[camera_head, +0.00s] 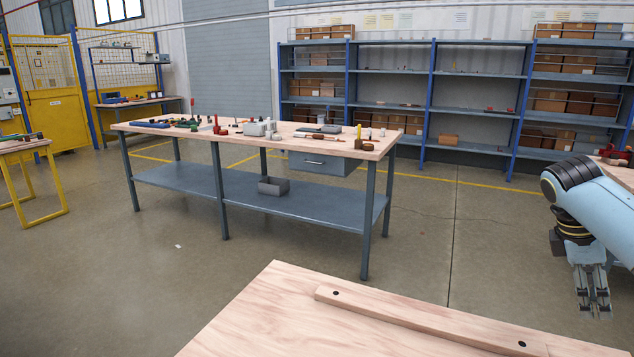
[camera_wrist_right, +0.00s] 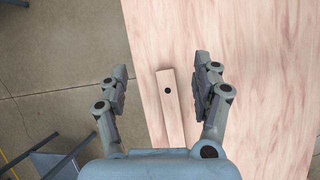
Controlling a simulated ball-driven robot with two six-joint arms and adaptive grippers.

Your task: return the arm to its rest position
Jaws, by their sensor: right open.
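My right gripper (camera_head: 594,300) hangs at the right edge of the head view, pointing down, beside the far right part of the near wooden table (camera_head: 270,310). In the right wrist view my right gripper (camera_wrist_right: 161,85) is open, with its two fingers apart and nothing between them. Beyond and below the fingers lies a wooden bar (camera_head: 420,322) with dark round holes; its end also shows in the wrist view (camera_wrist_right: 168,90). My left gripper is in neither view.
A long workbench (camera_head: 230,195) with small parts on top stands across the room. Blue shelves (camera_head: 470,101) with boxes line the back wall. A yellow-legged table (camera_head: 45,213) stands at the left. Open floor (camera_head: 440,220) lies between.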

